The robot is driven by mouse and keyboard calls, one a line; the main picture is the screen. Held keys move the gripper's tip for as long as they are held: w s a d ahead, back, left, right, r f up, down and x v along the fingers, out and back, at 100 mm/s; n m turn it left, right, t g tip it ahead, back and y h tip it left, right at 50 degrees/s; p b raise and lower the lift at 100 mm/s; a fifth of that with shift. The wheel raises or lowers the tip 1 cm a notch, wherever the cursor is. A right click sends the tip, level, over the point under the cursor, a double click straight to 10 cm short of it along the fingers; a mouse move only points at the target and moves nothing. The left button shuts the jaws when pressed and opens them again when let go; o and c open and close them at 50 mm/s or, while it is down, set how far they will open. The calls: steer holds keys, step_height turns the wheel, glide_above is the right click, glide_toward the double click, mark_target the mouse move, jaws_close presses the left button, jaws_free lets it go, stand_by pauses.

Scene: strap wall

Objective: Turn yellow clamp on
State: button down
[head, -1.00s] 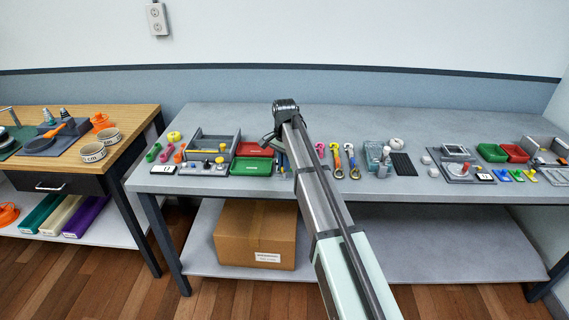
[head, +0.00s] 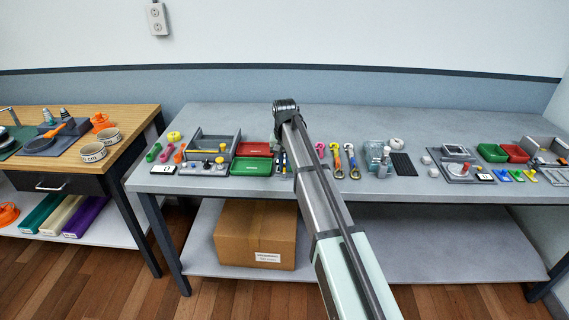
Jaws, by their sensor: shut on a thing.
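My gripper (head: 279,143) points down at the table top, mostly hidden behind my own arm. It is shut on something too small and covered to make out. Dark and blue slim items (head: 283,163) lie just below it. A small yellow-green clamp-like piece (head: 531,174) lies at the far right beside blue ones (head: 501,175). I cannot tell which of these is the yellow clamp.
Green tray (head: 250,168) and red tray (head: 254,149) sit left of the gripper, beside a grey bin (head: 215,142) and a small panel with knobs (head: 203,169). A clear container (head: 374,156) stands to the right. The table's back strip (head: 420,120) is clear.

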mark_target(284, 166)
stand_by(0.4)
steer(key=c, duration=1.2)
jaws_free()
step_height(284, 166, up, 14)
steer(key=shift+f, duration=0.1)
